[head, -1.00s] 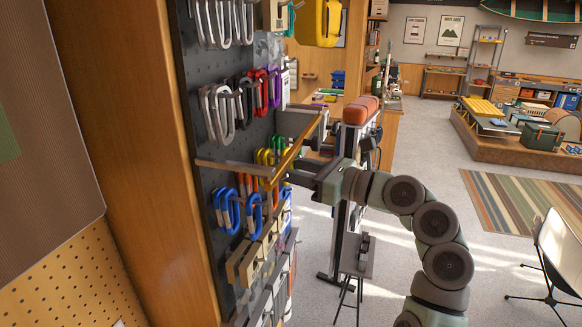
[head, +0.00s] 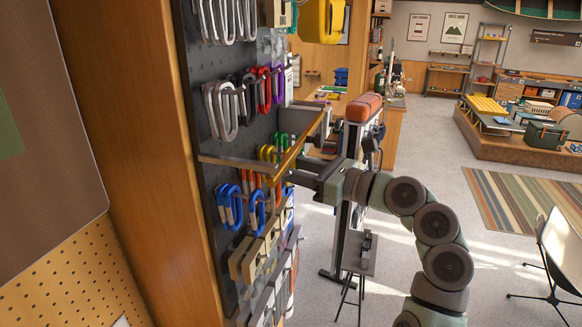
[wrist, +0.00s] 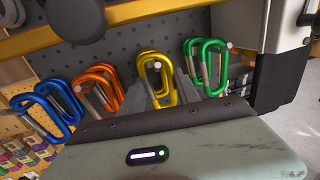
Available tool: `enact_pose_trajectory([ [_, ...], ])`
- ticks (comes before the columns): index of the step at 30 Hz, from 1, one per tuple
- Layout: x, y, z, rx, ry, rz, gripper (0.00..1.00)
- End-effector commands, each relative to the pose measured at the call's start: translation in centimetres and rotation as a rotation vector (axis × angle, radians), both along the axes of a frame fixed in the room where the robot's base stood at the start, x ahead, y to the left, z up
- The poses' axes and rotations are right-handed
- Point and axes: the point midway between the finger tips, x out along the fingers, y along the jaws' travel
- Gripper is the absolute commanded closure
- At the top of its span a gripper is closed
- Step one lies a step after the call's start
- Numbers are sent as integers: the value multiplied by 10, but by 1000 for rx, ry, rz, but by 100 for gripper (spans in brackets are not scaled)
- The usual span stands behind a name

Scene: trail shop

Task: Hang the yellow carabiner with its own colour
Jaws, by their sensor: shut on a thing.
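Yellow carabiners (wrist: 156,80) hang together at a peg in the wrist view, between the orange carabiners (wrist: 98,90) and the green carabiners (wrist: 204,68). My gripper (wrist: 158,93) is shut on the front yellow carabiner; its grey fingers reach up to the yellow group. The held one's top is at the peg's round tip, but I cannot tell whether it rests on the peg. In the head view the yellow group (head: 266,153) is partly hidden behind a wooden rail, and my gripper (head: 284,181) is close beside it.
Blue carabiners (wrist: 48,108) hang left of the orange ones. A wooden rail (head: 292,150) crosses in front of the pegboard (head: 200,100), above my gripper. Grey, red and purple carabiners hang higher up. Open floor lies to the right.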

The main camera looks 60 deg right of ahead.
Motion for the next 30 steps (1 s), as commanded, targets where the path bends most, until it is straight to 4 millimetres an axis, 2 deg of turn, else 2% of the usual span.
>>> enact_pose_trajectory([
  [3,0,0,0,0,0,0,97],
  [4,0,0,0,0,0,0,59],
  [12,0,0,0,0,0,0,37],
  [20,-1,0,0,0,0,0,36],
  [23,-7,-1,-1,0,0,-2,36],
  [30,-50,0,-4,0,1,-4,36],
])
